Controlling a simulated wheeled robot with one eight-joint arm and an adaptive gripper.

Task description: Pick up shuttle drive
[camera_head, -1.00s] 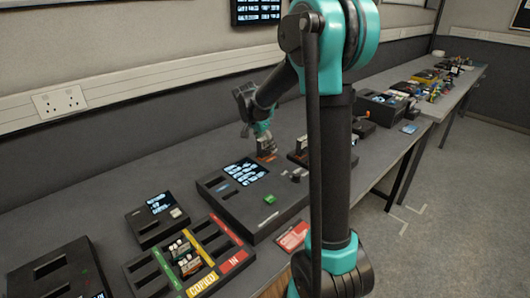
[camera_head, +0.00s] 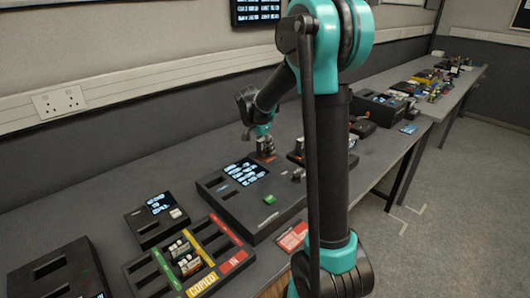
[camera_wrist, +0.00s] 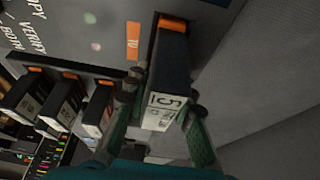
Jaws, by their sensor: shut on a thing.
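My gripper (camera_wrist: 162,108) is shut on a black drive in the wrist view, one finger on each side. I take this to be the shuttle drive (camera_wrist: 172,62); it has a white lettered label on its near end and an orange patch at its far end. The far end is close to a grey panel (camera_wrist: 90,32) beside an orange "TO" tag (camera_wrist: 133,41). I cannot tell whether it is still in a slot. In the head view my gripper (camera_head: 264,138) is low over the back of the black console (camera_head: 222,205); the drive is hard to make out there.
Several similar drives (camera_wrist: 62,103) stand in a row left of the held one in the wrist view. In the head view, a rack with coloured strips (camera_head: 192,258) holds small drives in front. More devices (camera_head: 380,107) line the bench behind my arm.

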